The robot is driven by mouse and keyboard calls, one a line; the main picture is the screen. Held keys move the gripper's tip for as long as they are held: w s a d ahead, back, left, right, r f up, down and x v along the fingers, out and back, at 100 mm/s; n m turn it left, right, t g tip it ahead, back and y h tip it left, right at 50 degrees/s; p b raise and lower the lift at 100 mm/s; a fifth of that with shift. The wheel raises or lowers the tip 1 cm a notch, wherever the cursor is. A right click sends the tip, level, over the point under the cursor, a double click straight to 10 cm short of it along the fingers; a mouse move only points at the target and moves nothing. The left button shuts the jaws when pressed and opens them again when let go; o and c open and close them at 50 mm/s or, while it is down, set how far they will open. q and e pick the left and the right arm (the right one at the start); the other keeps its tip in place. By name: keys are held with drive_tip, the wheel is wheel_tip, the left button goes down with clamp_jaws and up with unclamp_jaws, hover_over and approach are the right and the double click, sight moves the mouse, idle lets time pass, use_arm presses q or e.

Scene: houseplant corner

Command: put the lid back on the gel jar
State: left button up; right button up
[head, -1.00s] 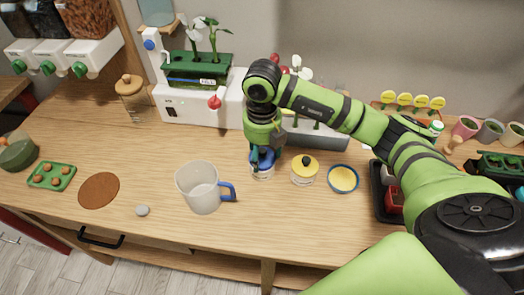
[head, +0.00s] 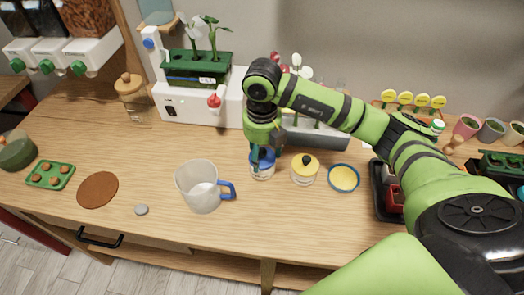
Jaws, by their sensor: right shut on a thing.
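My right gripper (head: 263,160) points down and is shut on a blue lid (head: 263,156). The lid sits at the mouth of a small clear jar with a pale label (head: 262,173), directly under the gripper. The fingers cover part of the lid and jar top, so I cannot tell whether the lid is fully seated. A similar jar with a yellow lid (head: 304,171) stands just to the right. No label can be read. My left gripper is out of view.
A clear jug with a blue handle (head: 200,188) stands close on the left. A yellow dish with a blue rim (head: 343,178) lies to the right, before a black tray (head: 379,204). A white planter unit (head: 190,105) stands behind. The front middle of the counter is clear.

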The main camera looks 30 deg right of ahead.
idle(0.7)
drive_tip(key=o, duration=1)
drive_tip(key=shift+o, duration=0.2)
drive_tip(key=shift+o, duration=0.6)
drive_tip(key=shift+r, duration=0.15)
drive_tip(key=shift+r+p, duration=2.25)
drive_tip(key=shift+r, duration=1.1)
drive_tip(key=shift+c, duration=0.4)
